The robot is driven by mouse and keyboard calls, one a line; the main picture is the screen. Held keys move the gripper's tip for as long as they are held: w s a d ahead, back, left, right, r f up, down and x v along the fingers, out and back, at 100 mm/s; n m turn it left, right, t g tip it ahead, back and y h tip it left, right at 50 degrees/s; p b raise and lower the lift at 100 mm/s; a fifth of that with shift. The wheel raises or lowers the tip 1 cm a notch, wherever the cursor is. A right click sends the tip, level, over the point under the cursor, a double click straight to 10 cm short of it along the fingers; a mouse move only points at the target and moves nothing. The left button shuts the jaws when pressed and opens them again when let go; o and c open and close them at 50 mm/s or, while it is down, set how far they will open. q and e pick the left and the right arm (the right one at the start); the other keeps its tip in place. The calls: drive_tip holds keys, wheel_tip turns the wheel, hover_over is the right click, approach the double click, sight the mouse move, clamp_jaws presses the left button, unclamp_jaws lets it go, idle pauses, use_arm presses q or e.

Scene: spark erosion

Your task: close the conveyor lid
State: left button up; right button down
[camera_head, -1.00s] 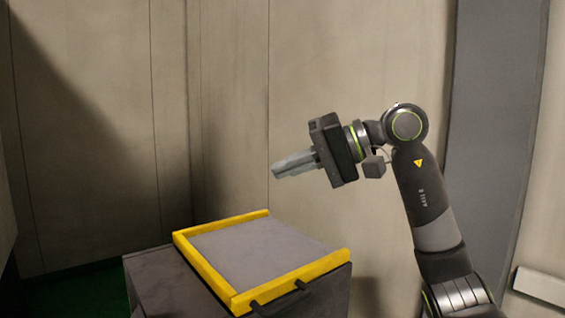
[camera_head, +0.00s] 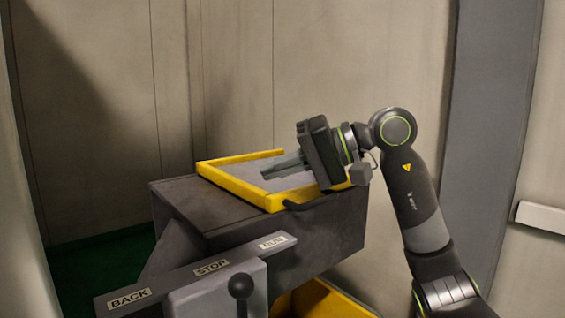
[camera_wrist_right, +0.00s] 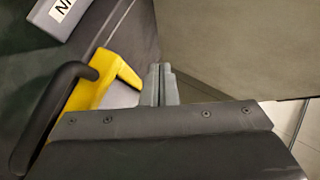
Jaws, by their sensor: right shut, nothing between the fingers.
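The conveyor housing is a dark grey box (camera_head: 225,212) with a yellow-framed grey top (camera_head: 232,181). A black bar handle (camera_head: 315,202) is at its front edge, partly hidden by my right gripper in the head view; the handle also shows at the left of the wrist view (camera_wrist_right: 42,115). I cannot tell which part is the lid. My right gripper (camera_head: 267,173) is shut and empty, its fingers pointing left in front of the grey top. In the wrist view its fingers (camera_wrist_right: 160,82) are together beside the yellow frame (camera_wrist_right: 98,85). I cannot tell whether they touch anything. My left gripper is not in view.
A control bar (camera_head: 195,275) labelled BACK, STOP and RUN runs along the front of the box. A lever with a black knob (camera_head: 241,286) stands before it. A yellow part (camera_head: 322,302) is below. Beige walls (camera_head: 350,60) stand behind.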

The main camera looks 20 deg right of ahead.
drive_tip(key=shift+a+f+b, duration=0.1)
drive_tip(key=shift+f+b, duration=0.25)
drive_tip(key=shift+f, duration=0.5)
drive_tip(key=shift+f+b, duration=0.4)
drive_tip(key=shift+f, duration=0.2)
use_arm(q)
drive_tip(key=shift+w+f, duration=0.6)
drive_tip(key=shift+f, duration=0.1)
use_arm(e)
drive_tip(key=shift+s+a+f, duration=0.1)
drive_tip(key=shift+f, duration=0.1)
